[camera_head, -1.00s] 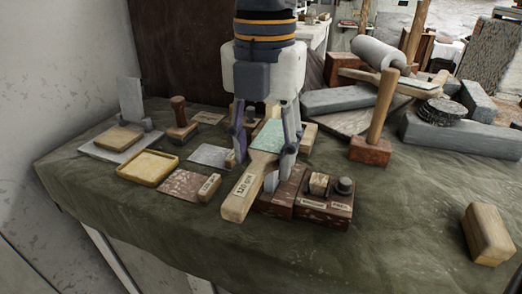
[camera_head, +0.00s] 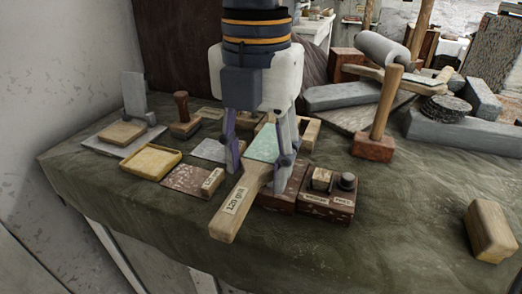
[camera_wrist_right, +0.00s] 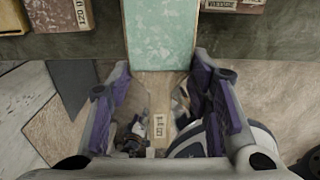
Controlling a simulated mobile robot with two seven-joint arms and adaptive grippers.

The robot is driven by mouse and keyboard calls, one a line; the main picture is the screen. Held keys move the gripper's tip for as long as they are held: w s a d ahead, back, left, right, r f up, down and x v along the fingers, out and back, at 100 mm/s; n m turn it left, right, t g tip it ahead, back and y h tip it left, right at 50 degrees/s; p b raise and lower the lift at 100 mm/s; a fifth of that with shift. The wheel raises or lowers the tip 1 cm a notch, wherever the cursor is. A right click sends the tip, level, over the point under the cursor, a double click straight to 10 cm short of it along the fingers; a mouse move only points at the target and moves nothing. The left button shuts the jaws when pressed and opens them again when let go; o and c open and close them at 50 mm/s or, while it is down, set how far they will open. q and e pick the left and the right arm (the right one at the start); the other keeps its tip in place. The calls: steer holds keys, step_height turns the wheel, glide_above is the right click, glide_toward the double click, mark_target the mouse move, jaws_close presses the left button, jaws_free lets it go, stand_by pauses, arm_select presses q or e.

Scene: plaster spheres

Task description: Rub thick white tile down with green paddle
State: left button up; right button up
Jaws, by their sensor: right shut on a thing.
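The green paddle has a pale green face (camera_head: 263,146) and a wooden handle (camera_head: 235,208) labelled 120 grit. My right gripper (camera_head: 256,160) comes down from above and is shut on the paddle, which also shows between the fingers in the right wrist view (camera_wrist_right: 160,38). The handle points toward the front of the table. A pale grey-white tile (camera_head: 208,150) lies flat left of the gripper, apart from it. I cannot tell whether it is the thick white tile; the fingers and paddle hide part of the table behind. My left gripper is not in view.
A yellow tray (camera_head: 150,153), a speckled tile (camera_head: 185,180) and a labelled block (camera_head: 213,182) lie to the left. Dark red boxes (camera_head: 325,207) stand close at right.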

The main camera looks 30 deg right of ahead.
mark_target(270, 146)
steer(key=shift+w+d, duration=1.45)
steer(key=shift+d, duration=0.25)
steer(key=shift+s+a, duration=1.5)
steer(key=shift+a, duration=0.25)
steer(key=shift+f, duration=0.1)
steer(key=shift+w+d+r, duration=0.75)
steer(key=shift+d, duration=0.15)
steer(key=shift+r, duration=1.25)
